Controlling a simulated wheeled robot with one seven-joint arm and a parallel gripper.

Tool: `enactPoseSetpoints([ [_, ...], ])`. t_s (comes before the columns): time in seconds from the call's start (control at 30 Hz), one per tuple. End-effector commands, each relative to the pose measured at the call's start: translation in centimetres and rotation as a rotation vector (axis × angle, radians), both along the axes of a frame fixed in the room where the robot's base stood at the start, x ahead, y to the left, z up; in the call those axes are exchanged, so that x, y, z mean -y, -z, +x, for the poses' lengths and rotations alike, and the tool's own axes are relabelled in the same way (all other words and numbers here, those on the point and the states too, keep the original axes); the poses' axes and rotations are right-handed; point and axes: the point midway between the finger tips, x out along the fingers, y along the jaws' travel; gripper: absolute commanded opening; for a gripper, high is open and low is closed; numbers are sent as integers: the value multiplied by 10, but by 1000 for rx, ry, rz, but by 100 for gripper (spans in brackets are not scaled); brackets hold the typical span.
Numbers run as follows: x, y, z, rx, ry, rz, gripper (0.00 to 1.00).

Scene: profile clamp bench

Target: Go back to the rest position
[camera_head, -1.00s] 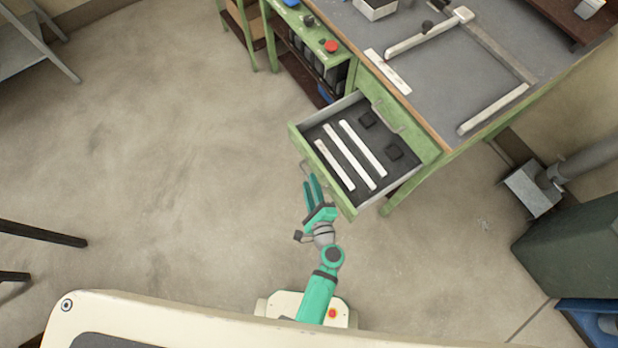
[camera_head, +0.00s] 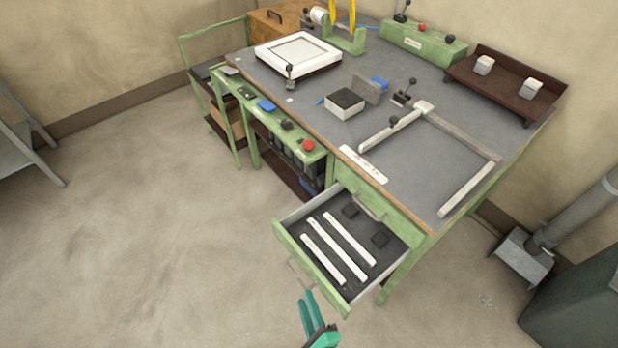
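My teal gripper (camera_head: 309,306) shows at the bottom edge, just in front of the open drawer (camera_head: 318,277). Its two fingers look spread a little apart, with nothing seen between them. The fingertips are close to the drawer's front handle (camera_head: 298,270); I cannot tell whether they touch it. The rest of my arm is below the picture. The drawer is pulled out of the green bench and holds several white strips (camera_head: 337,247) and two small black blocks.
The bench top (camera_head: 300,105) carries an L-shaped light profile frame (camera_head: 465,190), a white tray-like plate (camera_head: 297,54) and a brown rack (camera_head: 495,90).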

Motion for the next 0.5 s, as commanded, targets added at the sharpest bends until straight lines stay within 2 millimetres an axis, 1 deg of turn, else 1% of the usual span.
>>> enactPoseSetpoints([
  [0.17, -1, 1, -1, -3, -1, -7, 28],
  [0.27, -3, 6, -11, -21, -7, -66, 28],
  [0.37, -6, 15, -32, -57, -21, -206, 28],
  [0.43, -6, 19, -53, -83, -36, -353, 28],
  [0.5, -2, 19, -74, -100, -55, -518, 28],
])
